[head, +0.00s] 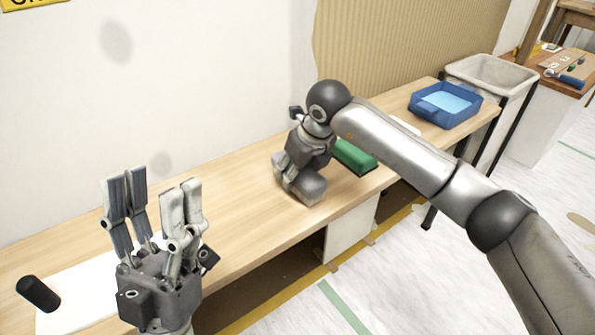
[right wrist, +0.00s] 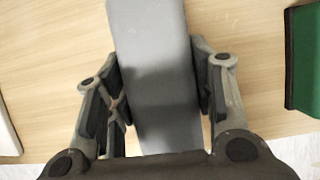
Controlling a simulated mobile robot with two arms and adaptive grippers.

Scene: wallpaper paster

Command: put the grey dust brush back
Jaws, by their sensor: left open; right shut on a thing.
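The grey dust brush (head: 308,191) is a plain grey block at the middle of the wooden bench in the head view. My right gripper (head: 298,170) is over it, pointing down, and shut on it. In the right wrist view the brush (right wrist: 155,65) lies lengthwise between the two fingers, its near end hidden by the gripper body. I cannot tell whether it touches the bench top. My left gripper (head: 155,188) is open and empty, fingers upward, at the lower left of the head view.
A green block with a dark base (head: 353,155) lies just right of the brush, partly behind my right arm. A blue tray (head: 428,109) and a pale bin (head: 484,71) are further right. A white sheet (head: 85,283) and a black cylinder (head: 38,293) are at left. Bench left of the brush is clear.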

